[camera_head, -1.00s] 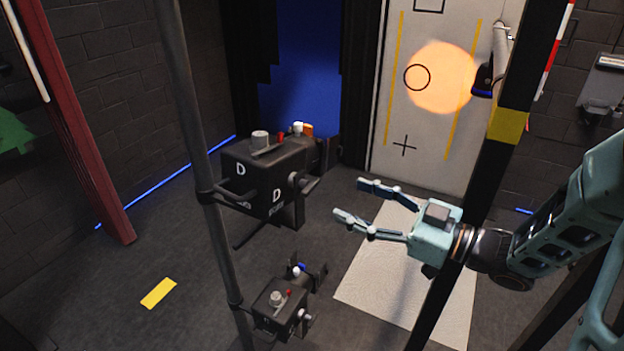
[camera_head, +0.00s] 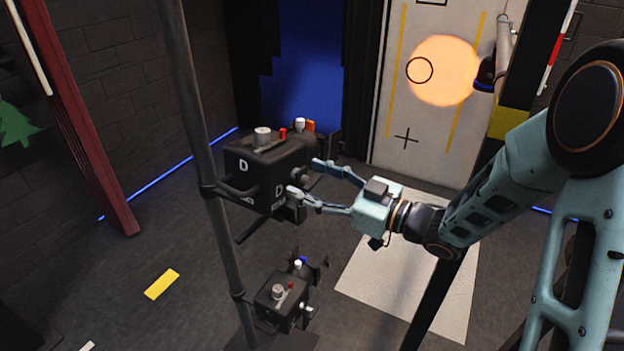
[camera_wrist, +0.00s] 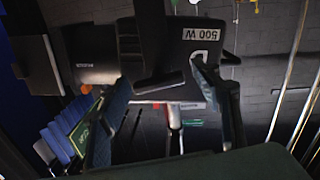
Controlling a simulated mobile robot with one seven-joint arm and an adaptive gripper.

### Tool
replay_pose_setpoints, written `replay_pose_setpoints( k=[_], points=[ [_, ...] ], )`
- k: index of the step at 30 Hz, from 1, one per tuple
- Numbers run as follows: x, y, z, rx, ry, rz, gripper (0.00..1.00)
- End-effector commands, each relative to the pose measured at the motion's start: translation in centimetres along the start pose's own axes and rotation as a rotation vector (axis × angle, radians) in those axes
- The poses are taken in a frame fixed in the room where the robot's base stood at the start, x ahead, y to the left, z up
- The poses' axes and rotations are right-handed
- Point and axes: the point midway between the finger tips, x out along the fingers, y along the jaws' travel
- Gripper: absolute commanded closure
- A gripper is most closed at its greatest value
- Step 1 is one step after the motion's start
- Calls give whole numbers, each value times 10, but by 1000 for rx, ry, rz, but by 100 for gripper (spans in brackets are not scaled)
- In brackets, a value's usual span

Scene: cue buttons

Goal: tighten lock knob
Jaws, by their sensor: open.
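The upper black stage lamp (camera_head: 256,176), marked D, is fixed on a grey vertical pole (camera_head: 196,120). A dark knob with a bar handle (camera_head: 302,175) stands out from its right side; I take it for the lock knob. In the wrist view the dark bar handle (camera_wrist: 156,50) shows in front of the lamp body, which is marked 500 W. My gripper (camera_head: 303,179) is open, its fingertips at the lamp's right side, around or just short of the knob. I cannot tell whether they touch it. In the wrist view the fingers (camera_wrist: 160,80) lie on either side of the handle.
A second, smaller-looking lamp (camera_head: 280,300) hangs lower on the pole. A dark post (camera_head: 480,190) with a yellow band stands at the right, behind my arm. A grey cap (camera_head: 263,134) and red piece (camera_head: 282,133) are on the upper lamp. Floor between is free.

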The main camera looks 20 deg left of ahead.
Motion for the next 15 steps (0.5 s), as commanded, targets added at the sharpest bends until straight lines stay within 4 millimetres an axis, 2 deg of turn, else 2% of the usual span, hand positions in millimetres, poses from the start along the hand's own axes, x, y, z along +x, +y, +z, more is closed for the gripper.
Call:
replay_pose_setpoints(
  k=[3,15],
  points=[
    [0,0,0,0,0,0,43],
    [0,0,0,0,0,1,85]
  ],
)
